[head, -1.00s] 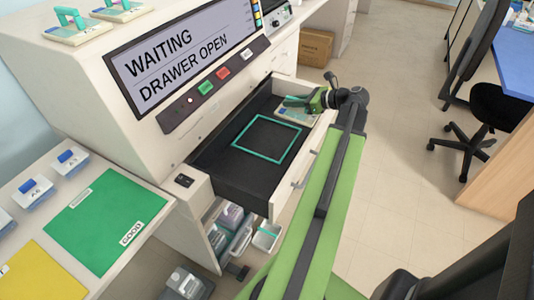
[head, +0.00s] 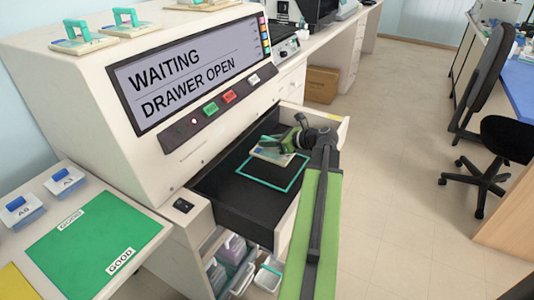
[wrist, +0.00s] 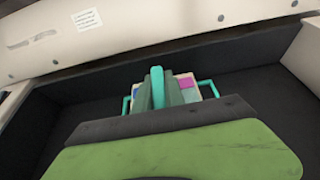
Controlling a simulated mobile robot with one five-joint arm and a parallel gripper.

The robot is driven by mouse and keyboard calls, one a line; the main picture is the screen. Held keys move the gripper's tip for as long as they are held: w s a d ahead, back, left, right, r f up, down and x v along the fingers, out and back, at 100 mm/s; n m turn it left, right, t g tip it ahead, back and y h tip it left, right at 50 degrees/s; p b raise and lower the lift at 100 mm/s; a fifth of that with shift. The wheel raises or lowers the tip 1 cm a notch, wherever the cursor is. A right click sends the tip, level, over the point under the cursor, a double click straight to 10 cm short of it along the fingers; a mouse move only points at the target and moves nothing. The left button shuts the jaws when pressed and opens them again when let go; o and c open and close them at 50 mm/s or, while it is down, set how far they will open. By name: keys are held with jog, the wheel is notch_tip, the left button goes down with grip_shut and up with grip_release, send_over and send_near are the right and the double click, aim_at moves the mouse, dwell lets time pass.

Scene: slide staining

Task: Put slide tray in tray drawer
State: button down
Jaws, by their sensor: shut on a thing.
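The tray drawer (head: 228,196) is pulled open from the white machine, with a black floor and a teal rectangle outline (head: 245,180) marked on it. My gripper (head: 284,143) is over the far part of the drawer, shut on the teal handle of the slide tray (head: 268,153). The tray is pale with coloured slides; it overlaps the far edge of the outline in the head view. In the wrist view the teal handle (wrist: 157,88) stands between the fingers and the tray (wrist: 195,90) is partly hidden by my gripper. I cannot tell whether the tray touches the drawer floor.
The machine's screen (head: 185,75) reads WAITING, DRAWER OPEN. Two more trays with teal handles (head: 125,20) stand on top of the machine. A green GOOD mat (head: 95,240) lies on the left table. Bins (head: 235,250) sit below the drawer.

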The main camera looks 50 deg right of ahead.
aim_at(269, 149)
jog(key=shift+f+b, duration=2.4)
jog(key=shift+f, duration=0.15)
jog(key=shift+r, duration=0.1)
jog(key=c, duration=1.4)
grip_release()
jog(key=shift+r, duration=0.15)
jog(key=shift+s+d+r+p, duration=0.15)
jog(key=shift+s+r+p, duration=0.45)
jog(key=shift+r+p, duration=0.45)
jog(key=p+v, duration=0.2)
jog(key=v, duration=0.2)
jog(key=p+v, duration=0.1)
jog(key=v, duration=0.4)
jog(key=shift+s+f+p, duration=0.15)
jog(key=shift+s+p, duration=0.15)
jog(key=shift+p, duration=0.05)
jog(key=shift+s+d, duration=0.15)
jog(key=shift+s, duration=0.35)
